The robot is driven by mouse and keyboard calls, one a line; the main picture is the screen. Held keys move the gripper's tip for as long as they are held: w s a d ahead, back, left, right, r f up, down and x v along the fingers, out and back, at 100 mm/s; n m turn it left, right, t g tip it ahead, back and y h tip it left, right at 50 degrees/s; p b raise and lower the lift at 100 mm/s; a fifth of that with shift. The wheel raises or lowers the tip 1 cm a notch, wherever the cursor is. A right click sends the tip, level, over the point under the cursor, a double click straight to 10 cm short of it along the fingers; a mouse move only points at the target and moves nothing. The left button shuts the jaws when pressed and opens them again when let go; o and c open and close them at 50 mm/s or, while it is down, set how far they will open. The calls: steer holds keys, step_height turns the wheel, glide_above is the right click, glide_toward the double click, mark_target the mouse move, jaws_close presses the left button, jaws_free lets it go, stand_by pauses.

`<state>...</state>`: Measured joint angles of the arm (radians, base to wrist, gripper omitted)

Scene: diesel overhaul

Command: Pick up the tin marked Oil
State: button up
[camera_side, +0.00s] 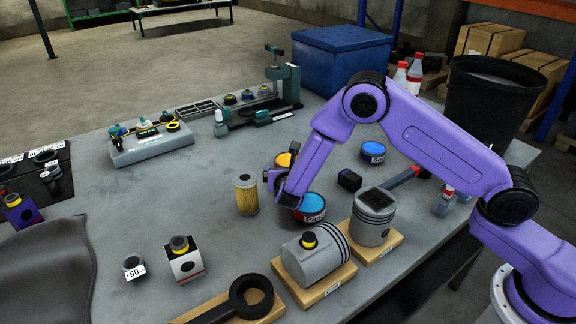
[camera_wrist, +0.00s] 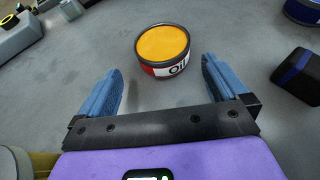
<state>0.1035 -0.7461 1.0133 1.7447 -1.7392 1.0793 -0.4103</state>
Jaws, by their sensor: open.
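The Oil tin (camera_wrist: 163,44) is a short round can with an orange-yellow top, a dark rim and a red and white label reading "Oil". In the wrist view it stands upright on the grey table, beyond my gripper (camera_wrist: 164,88) and roughly between the lines of its two blue fingers. The gripper is open, and no finger touches the tin. In the side view the tin's yellow top (camera_side: 283,160) shows behind my gripper (camera_side: 275,188), which hides most of the tin.
A blue-topped tin with a partly visible "Pas" label (camera_side: 311,207) stands close by the gripper. A yellow filter (camera_side: 246,195) stands to the left. Another blue tin (camera_side: 373,152) and a dark block (camera_side: 349,180) are to the right. Pistons on wooden boards (camera_side: 318,256) stand in front.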

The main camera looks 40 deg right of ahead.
mark_target(288, 163)
steer(key=x, duration=0.8)
steer(key=shift+d+r, duration=0.2)
steer(key=shift+d, duration=0.05)
steer(key=c, duration=0.9)
steer(key=shift+c, duration=0.9)
steer(key=shift+r, duration=0.15)
